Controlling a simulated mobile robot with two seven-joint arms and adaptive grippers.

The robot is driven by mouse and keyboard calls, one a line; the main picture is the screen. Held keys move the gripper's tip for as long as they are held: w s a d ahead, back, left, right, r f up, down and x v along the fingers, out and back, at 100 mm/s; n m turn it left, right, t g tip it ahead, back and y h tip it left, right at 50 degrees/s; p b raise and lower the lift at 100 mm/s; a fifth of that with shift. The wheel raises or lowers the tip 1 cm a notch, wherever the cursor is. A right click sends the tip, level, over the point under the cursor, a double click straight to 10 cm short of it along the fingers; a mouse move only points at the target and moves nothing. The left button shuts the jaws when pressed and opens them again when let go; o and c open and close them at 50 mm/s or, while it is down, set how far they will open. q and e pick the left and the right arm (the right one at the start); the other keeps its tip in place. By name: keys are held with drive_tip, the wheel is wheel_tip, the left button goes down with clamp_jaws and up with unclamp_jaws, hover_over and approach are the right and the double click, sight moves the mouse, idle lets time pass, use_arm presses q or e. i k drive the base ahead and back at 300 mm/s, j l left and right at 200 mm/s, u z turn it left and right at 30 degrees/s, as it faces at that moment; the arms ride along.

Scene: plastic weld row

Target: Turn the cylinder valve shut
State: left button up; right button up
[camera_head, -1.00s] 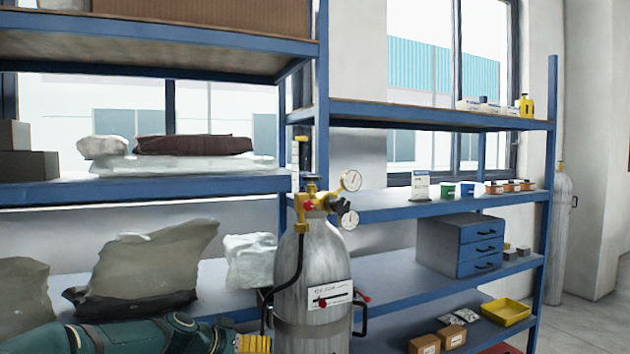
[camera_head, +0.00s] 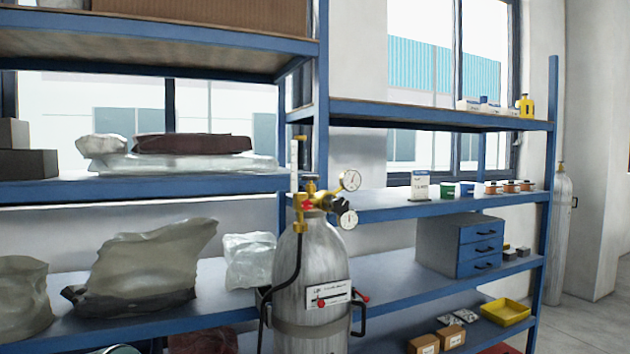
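A black hose runs down the cylinder's left side. Nothing touches the valve. Neither of my grippers is in view.
Blue shelves hold plastic-wrapped bundles (camera_head: 150,268) at left. A grey drawer unit (camera_head: 460,245), small pots and a yellow tray (camera_head: 505,311) are at right. Another cylinder (camera_head: 560,240) stands by the far right wall. Open floor shows at the right edge.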

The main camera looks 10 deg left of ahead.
sight(310, 178)
drive_tip(key=i+l, duration=0.65)
drive_tip(key=i+j+u, duration=0.05)
drive_tip(key=i, duration=0.05)
